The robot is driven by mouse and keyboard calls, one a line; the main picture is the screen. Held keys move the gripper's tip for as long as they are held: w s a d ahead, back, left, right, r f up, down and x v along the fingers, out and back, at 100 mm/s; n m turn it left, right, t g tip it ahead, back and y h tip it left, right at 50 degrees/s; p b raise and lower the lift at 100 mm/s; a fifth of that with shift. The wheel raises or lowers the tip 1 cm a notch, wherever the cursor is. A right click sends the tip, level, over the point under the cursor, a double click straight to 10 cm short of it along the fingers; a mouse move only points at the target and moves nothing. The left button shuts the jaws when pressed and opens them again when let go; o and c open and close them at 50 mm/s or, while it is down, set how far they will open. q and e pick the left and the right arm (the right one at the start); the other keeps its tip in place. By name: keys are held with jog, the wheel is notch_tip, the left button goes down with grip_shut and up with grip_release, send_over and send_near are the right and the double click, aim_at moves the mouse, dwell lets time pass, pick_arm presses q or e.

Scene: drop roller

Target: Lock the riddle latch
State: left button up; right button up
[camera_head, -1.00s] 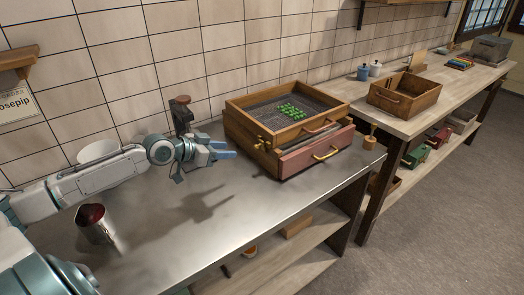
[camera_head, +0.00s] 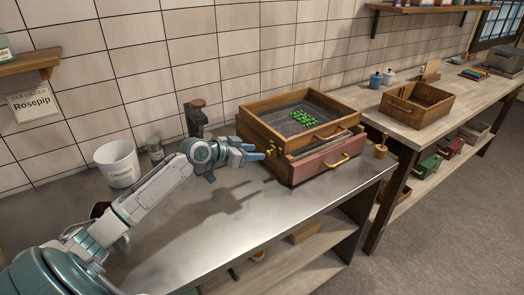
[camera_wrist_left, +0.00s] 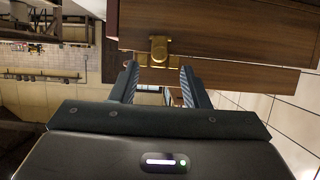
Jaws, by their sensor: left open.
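The riddle (camera_head: 297,108), a wooden frame with a mesh floor and green bits on it, sits on a wooden box with a reddish drawer front (camera_head: 318,163). A brass latch (camera_head: 273,151) is on the box's left side, near the front corner. In the left wrist view the brass latch (camera_wrist_left: 160,50) lies ahead of the fingertips, roughly centred between them. My left gripper (camera_head: 256,152) is open and empty, close to the latch; I cannot tell whether it touches. It also shows in the left wrist view (camera_wrist_left: 158,80). My right gripper is not in view.
A white bucket (camera_head: 117,165), a glass jar (camera_head: 155,149) and a dark upright device with a brown knob (camera_head: 196,120) stand behind my left arm. A wooden crate (camera_head: 418,102) is on the right-hand table. The metal counter (camera_head: 225,220) in front is clear.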

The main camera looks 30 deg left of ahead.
pick_arm(q)
jog(key=p+x, duration=0.1)
jog(key=x, duration=0.3)
jog(key=shift+d, duration=0.1)
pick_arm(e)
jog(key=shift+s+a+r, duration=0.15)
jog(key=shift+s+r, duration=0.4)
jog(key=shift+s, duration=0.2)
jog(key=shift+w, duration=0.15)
